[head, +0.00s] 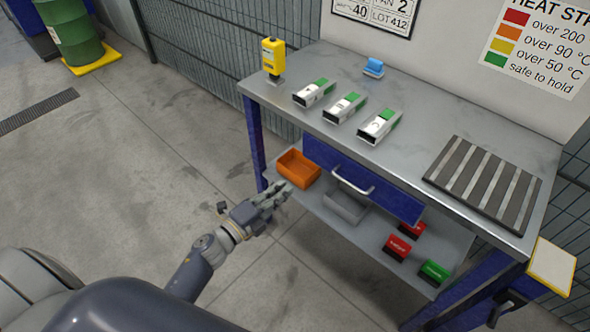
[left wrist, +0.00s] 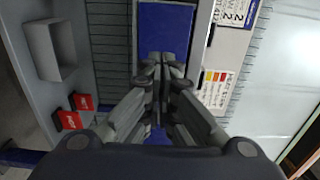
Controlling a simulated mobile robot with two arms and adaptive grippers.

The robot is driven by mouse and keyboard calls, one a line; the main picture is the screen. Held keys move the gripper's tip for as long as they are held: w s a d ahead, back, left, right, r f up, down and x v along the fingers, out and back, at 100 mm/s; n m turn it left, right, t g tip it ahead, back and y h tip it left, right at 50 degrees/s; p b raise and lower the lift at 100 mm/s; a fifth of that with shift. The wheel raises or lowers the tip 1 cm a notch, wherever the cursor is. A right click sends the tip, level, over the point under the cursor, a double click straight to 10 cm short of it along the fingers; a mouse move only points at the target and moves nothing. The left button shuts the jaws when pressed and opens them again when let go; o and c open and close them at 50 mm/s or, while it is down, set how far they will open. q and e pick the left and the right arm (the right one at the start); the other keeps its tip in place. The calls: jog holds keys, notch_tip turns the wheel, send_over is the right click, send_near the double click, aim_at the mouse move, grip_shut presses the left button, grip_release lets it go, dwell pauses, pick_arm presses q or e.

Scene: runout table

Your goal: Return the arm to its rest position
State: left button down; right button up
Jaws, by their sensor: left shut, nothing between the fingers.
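My left gripper (head: 277,194) is shut and empty. In the head view it hangs in front of the table's left side, near the orange bin on the lower shelf. In the left wrist view its fingers (left wrist: 161,65) are together, with the blue drawer front (left wrist: 165,30) beyond them. My left arm comes in from the lower left, stretched toward the table. I cannot tell from these views whether the gripper touches anything. My right gripper is not in view.
The runout table (head: 415,110) carries a yellow device (head: 273,57), several white-and-green boxes (head: 345,106) and a slatted plate (head: 484,185). The blue drawer (head: 365,185) stands partly out. An orange bin (head: 298,168), grey bin (head: 345,207) and red boxes (head: 397,247) are below.

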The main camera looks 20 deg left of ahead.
pick_arm(q)
jog(key=s+a+f+n+g+y+p, duration=0.1)
jog(key=s+f+n+g+y, duration=0.4)
jog(key=f, duration=1)
jog(key=s+a+f+n+g+y, duration=0.1)
jog(key=s+f+n+g, duration=0.1)
jog(key=s+f+n, duration=0.75)
jog(key=s+f+n+g, duration=0.1)
jog(key=s+f+g, duration=0.2)
jog(key=s+f, duration=0.3)
jog(key=s+d+f+n+g, duration=0.1)
jog(key=s+f, duration=0.5)
jog(key=s, duration=0.7)
jog(key=s+f+n+g, duration=0.3)
jog(key=s+f+g, duration=0.2)
jog(key=s, duration=0.5)
jog(key=shift+s+d+f+p, duration=0.15)
jog(key=shift+d+f+p, duration=0.2)
jog(key=shift+f, duration=0.55)
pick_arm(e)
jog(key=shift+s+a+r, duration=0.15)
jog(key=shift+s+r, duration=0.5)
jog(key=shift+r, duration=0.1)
